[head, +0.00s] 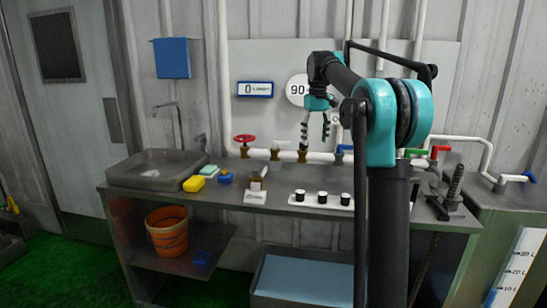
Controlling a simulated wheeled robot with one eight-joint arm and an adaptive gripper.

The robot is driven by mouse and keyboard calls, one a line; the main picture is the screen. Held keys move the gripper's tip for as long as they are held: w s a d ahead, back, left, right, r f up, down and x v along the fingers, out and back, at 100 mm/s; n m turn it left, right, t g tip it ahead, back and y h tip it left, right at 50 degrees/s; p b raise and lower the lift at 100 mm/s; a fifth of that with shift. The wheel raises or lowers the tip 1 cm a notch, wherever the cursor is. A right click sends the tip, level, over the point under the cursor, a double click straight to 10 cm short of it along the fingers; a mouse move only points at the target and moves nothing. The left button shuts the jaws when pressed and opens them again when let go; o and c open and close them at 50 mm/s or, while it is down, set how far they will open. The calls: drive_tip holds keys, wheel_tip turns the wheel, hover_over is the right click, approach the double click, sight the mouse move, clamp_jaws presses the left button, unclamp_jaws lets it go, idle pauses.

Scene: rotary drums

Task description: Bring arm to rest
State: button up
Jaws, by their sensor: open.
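My arm rises in the right middle of the head view, with teal joints and black links, and bends over toward the wall. My gripper (316,125) hangs from the arm's far end, pointing down. Its two dark fingers are apart, and nothing shows between them. It is in front of the wall near a round white sign reading 90 (297,89) and appears above the white pipe (325,156). Whether the left finger touches the brass fitting (302,153) below it, I cannot tell.
A grey bench (240,208) carries a sink (157,168), a yellow sponge (194,184), a white strip with black knobs (319,201) and a dark upright tool (452,190). A red valve wheel (244,139) and coloured handles line the pipe. An orange bucket (167,231) stands underneath.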

drive_tip(key=s+d+f+m+t, duration=0.2)
drive_tip(key=s+f, duration=1.5)
drive_tip(key=s, duration=0.1)
drive_tip(key=s+d+f+m+t, duration=0.2)
drive_tip(key=s+f, duration=1.6)
drive_tip(key=shift+s+m, duration=0.15)
drive_tip(key=shift+m, duration=0.15)
drive_tip(key=shift+a, duration=0.1)
idle(0.7)
